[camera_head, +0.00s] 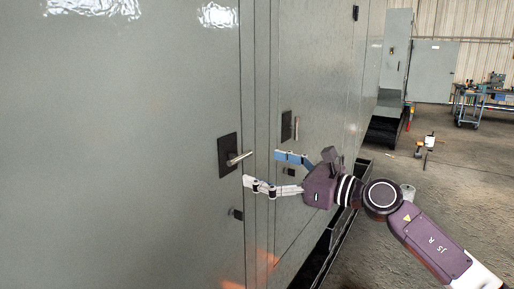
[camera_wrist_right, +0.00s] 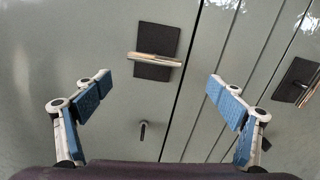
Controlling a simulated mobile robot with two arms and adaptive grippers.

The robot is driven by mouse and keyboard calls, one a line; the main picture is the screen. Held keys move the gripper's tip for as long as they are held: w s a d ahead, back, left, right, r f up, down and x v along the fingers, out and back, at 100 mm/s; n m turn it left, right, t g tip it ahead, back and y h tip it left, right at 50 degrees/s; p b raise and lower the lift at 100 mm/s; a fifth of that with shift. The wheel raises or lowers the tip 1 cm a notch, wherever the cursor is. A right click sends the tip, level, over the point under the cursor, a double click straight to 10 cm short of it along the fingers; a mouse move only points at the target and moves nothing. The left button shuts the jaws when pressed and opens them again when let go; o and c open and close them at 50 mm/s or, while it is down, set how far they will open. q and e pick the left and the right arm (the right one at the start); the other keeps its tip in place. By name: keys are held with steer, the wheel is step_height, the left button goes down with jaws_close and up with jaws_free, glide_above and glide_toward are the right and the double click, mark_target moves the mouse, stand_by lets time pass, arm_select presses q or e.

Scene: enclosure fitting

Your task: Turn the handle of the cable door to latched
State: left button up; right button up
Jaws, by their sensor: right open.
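A metal lever handle (camera_head: 239,158) on a black plate (camera_head: 227,165) is on the large grey door (camera_head: 150,130) in the head view. The handle also shows in the right wrist view (camera_wrist_right: 155,61), lying roughly crosswise on its plate. My right gripper (camera_head: 262,169) is open and empty, just right of the handle's free end, fingers pointing toward the door. In the right wrist view the open fingers (camera_wrist_right: 160,82) frame the area just below the handle, apart from it. A second handle (camera_head: 296,128) stands upright on the neighbouring panel. No label shows which is the cable door.
A small keyhole fitting (camera_wrist_right: 143,128) sits below the handle plate. The grey cabinet front continues to the right, with a dark plinth (camera_head: 327,250) along its foot.

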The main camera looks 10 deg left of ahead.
mark_target(243, 159)
steer(key=shift+s+a+r+n, duration=0.2)
steer(key=shift+a+r+n, duration=0.3)
steer(key=shift+r+n, duration=0.15)
steer(key=a, duration=0.1)
steer(key=a+p, duration=0.1)
steer(key=shift+w+a+r, duration=0.15)
steer(key=shift+a, duration=0.2)
steer(key=p+x, duration=0.1)
steer(key=x, duration=0.2)
steer(key=shift+w+a, duration=0.2)
steer(key=shift+a, duration=0.05)
steer(key=shift+w+a+p, duration=0.15)
steer(key=shift+a+p, duration=0.1)
steer(key=shift+p, duration=0.05)
steer(key=shift+a+f, duration=0.15)
steer(key=shift+f, duration=0.1)
arm_select(q)
steer(key=s+r, duration=0.1)
steer(key=r, duration=0.1)
steer(key=shift+s+a+r, duration=0.15)
steer(key=shift+s+r, duration=0.15)
steer(key=shift+s, duration=0.05)
arm_select(e)
steer(key=c, duration=1.2)
